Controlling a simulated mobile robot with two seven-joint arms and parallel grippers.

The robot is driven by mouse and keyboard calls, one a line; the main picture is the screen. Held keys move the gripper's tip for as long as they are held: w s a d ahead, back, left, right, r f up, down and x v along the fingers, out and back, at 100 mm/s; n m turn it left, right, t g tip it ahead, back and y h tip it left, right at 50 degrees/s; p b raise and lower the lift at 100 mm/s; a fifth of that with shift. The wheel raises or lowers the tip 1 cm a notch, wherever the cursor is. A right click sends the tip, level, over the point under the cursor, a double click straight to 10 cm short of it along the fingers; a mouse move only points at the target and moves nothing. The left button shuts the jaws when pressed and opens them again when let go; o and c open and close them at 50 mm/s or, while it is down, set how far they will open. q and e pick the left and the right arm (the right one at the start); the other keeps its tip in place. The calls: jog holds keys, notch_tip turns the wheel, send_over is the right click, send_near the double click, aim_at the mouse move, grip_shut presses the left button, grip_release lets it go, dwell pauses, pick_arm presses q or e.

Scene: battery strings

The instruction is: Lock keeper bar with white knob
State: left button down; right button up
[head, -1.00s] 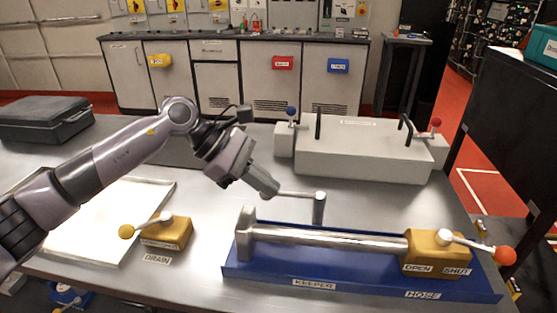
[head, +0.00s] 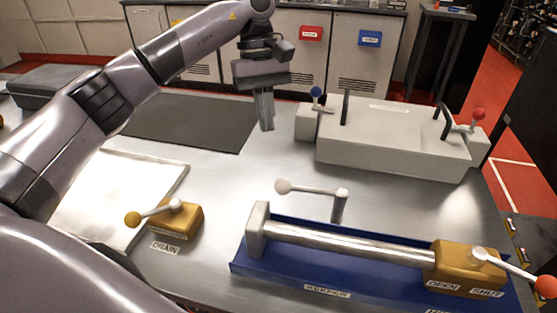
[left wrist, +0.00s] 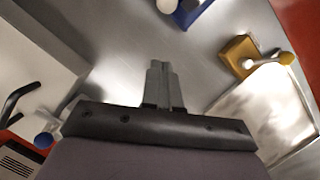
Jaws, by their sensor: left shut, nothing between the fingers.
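The keeper bar with the white knob (head: 283,186) stands on a short post (head: 339,206) at the back edge of the blue base (head: 300,272) labelled KEEPER. The bar points left from the post, with the knob at its free left end. The knob also shows at the top of the left wrist view (left wrist: 167,5). My left gripper (head: 267,128) is shut and empty. It hangs in the air above the table, behind the knob and clear of it. My right gripper is not in view.
A steel cylinder (head: 340,242) lies along the blue base, with an orange-knobbed lever (head: 505,264) at its right end. The yellow-knobbed DRAIN lever (head: 155,211) stands left. A grey box (head: 390,145) with blue and red knobs stands behind. The table between is clear.

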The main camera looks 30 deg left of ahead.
pick_arm(q)
jog(key=s+d+f, duration=0.3)
jog(key=d+f, duration=0.1)
jog(key=f, duration=0.2)
jog(key=shift+s+f+p, duration=0.15)
jog(key=shift+s+p, duration=0.2)
jog(key=shift+p, duration=0.1)
jog(key=shift+d, duration=0.1)
